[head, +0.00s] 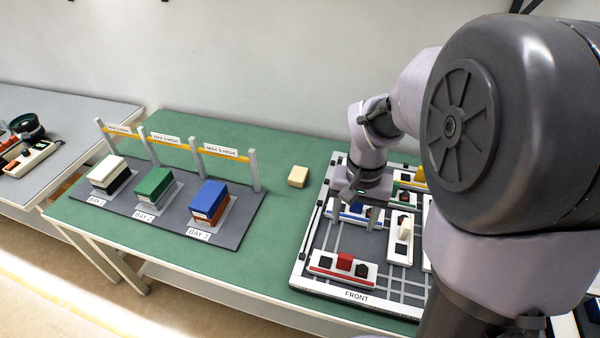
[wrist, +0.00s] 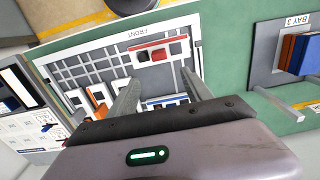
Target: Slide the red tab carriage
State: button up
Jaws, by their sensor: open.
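The red tab carriage (head: 322,270) is a white block with a red front strip and a raised red tab, lying at the front left of the framed sliding board (head: 300,262). In the wrist view the red tab carriage (wrist: 160,53) is ahead of the fingertips, near the FRONT label. My gripper (head: 358,208) is over the left part of the board, behind the red carriage and apart from it. In the wrist view my gripper (wrist: 160,82) has its fingers spread with nothing held. A blue-striped carriage (wrist: 165,101) shows between the fingers, partly hidden by my gripper.
A cream block (head: 298,176) lies left of the board. Bays with stacked boxes (head: 208,203) stand further left. My arm hides the board's right side.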

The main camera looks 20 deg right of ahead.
aim_at(346, 256)
notch_tip(346, 256, down, 17)
jog(key=b, duration=0.6)
jog(key=shift+s+b, duration=0.15)
jog(key=shift+b, duration=0.15)
jog(key=shift+c, duration=0.2)
grip_shut()
dwell(0.4)
